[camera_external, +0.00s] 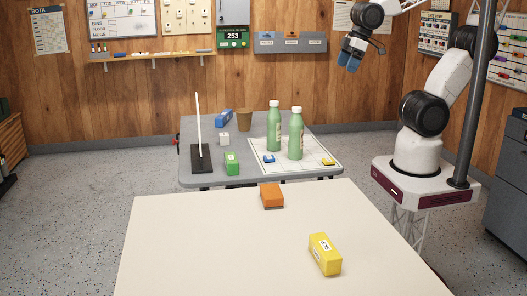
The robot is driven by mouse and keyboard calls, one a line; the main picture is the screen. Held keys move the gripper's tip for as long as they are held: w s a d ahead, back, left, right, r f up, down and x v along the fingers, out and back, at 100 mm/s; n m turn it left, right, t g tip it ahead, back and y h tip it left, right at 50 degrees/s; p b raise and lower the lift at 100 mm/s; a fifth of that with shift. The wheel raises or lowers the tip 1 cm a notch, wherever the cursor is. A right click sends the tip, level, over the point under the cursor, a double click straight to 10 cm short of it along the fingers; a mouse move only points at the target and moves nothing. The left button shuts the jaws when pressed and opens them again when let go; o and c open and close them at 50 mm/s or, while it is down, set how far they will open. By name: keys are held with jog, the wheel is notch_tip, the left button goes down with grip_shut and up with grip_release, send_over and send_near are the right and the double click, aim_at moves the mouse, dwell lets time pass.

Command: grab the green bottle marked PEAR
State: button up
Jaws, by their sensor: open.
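Two green bottles with white caps stand upright on the grey table. One green bottle (274,126) is a little farther back and to the left. The other green bottle (296,134) is nearer and to the right. Both have pale labels, but the print is too small to read, so I cannot tell which one is marked PEAR. My gripper (349,66) is high up, to the right of and above both bottles, pointing down. It is open and empty, well apart from them.
Both bottles stand on or by a white gridded sheet (316,158) with small blue (268,158) and yellow (328,161) pieces. A black stand with a white rod (198,125), a brown cup (244,120) and several blocks share the grey table. The cream table (200,240) in front holds orange (271,196) and yellow (325,254) boxes.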

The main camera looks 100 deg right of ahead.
jog(key=w+d+f+t+h, duration=0.1)
jog(key=w+d+f+t, duration=0.1)
jog(key=w+d+f, duration=0.3)
jog(key=w+d+f+t, duration=0.2)
jog(key=w+f+t, duration=0.15)
jog(key=f, duration=0.35)
jog(key=n+t+y, duration=0.2)
jog(key=t+y, duration=0.1)
jog(key=t, duration=0.1)
send_near(296, 125)
jog(key=shift+w+d+f, duration=0.25)
jog(key=shift+d+f, duration=0.15)
jog(key=shift+d, duration=0.1)
jog(key=shift+w+d+f, duration=0.25)
jog(key=shift+d+f, duration=0.2)
jog(key=shift+d, duration=0.1)
jog(key=shift+x, duration=1.3)
jog(key=shift+d+x, duration=0.2)
jog(key=shift+x, duration=2.4)
jog(key=shift+r, duration=0.1)
jog(key=shift+c, duration=0.3)
